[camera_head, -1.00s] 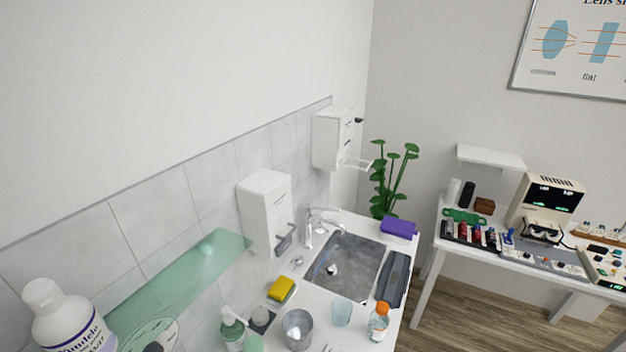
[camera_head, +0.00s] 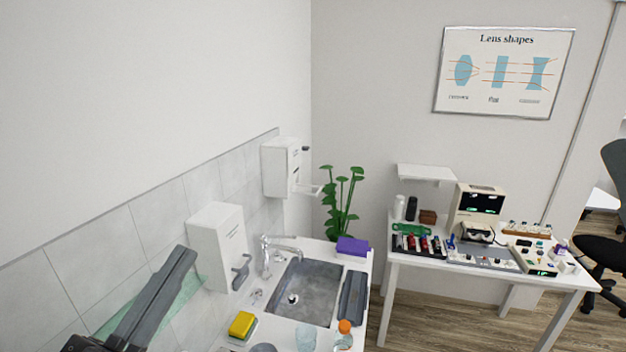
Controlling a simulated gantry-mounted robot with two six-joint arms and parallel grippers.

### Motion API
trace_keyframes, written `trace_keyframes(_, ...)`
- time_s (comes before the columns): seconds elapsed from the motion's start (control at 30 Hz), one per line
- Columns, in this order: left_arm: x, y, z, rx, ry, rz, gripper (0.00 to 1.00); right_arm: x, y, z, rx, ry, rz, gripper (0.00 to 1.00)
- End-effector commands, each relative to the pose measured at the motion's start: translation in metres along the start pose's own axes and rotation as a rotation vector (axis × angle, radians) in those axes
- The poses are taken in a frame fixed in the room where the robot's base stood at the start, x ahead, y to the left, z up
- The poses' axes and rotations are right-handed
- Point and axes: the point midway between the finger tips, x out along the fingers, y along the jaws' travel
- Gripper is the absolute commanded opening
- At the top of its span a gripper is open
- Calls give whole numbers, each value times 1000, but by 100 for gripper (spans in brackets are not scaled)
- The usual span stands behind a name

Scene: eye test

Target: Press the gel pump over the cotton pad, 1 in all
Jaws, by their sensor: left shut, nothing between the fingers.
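My left gripper (camera_head: 183,260), dark grey, comes in from the bottom left and points up and to the right. Its fingers are shut with nothing between them. It is in front of the green glass shelf (camera_head: 190,290) and the tiled wall. No gel pump and no cotton pad can be made out in the view now. My right gripper is not in view.
A counter holds a yellow sponge (camera_head: 241,324), a clear cup (camera_head: 305,339), an orange-capped bottle (camera_head: 344,336), a sink (camera_head: 306,288) and a purple box (camera_head: 352,246). A white dispenser (camera_head: 218,245) hangs on the wall. A table (camera_head: 470,262) with instruments stands at right.

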Motion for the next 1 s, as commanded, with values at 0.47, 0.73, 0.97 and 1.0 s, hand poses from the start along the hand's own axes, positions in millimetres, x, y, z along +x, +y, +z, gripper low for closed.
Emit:
trace_keyframes(0.47,19,-100,-232,-271,337,-282,0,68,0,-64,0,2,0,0)
trace_keyframes(0.73,59,-136,-307,-270,333,-281,0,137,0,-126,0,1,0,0)
trace_keyframes(0.97,62,-138,-312,-270,332,-281,0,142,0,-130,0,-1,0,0)
trace_keyframes(1.0,62,-138,-311,-270,332,-281,0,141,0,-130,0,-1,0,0)
